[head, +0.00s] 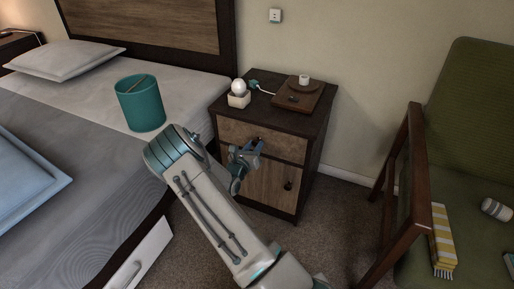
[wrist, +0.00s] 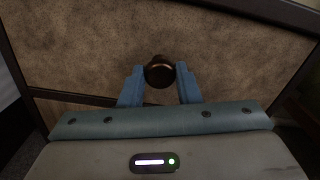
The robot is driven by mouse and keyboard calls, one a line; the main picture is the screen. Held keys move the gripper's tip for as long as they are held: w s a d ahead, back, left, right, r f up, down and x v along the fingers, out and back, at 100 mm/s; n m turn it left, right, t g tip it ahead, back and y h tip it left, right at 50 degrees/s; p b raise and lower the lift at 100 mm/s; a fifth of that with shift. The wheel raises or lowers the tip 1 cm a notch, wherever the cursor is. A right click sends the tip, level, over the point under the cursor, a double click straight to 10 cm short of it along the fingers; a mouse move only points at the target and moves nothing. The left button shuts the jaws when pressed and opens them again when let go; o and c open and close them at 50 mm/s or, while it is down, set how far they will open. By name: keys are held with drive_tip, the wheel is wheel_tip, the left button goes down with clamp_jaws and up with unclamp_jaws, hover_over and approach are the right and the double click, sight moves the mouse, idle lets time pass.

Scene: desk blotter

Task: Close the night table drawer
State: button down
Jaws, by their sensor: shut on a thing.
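The dark wood night table (head: 262,118) stands right of the bed. Its drawer (head: 288,148) has a brown front, which fills much of the wrist view (wrist: 85,45). I cannot tell surely how far the drawer stands out. My gripper (head: 257,146) is at the drawer front, reaching in from the left. In the wrist view, its blue fingers (wrist: 160,78) are on both sides of the round dark drawer knob (wrist: 159,70), shut on it. The arm and gripper hide the left part of the drawer front in the head view.
A cupboard door with a dark knob (head: 288,185) is below the drawer. A lamp (head: 239,93) and a wooden tray (head: 312,100) with small items are on top. The bed (head: 85,185) is left, and a green armchair (head: 465,110) is right. Carpet (head: 335,215) lies clear between.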

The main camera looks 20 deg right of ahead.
drive_tip(key=shift+w+d+r, duration=0.1)
drive_tip(key=c, duration=1.1)
unclamp_jaws()
drive_tip(key=shift+d, duration=0.15)
drive_tip(key=shift+o, duration=0.2)
drive_tip(key=shift+a, duration=0.2)
drive_tip(key=shift+a, duration=0.2)
drive_tip(key=p+v, duration=0.3)
drive_tip(key=v, duration=1)
drive_tip(key=shift+s+p, duration=0.25)
drive_tip(key=shift+p, duration=0.05)
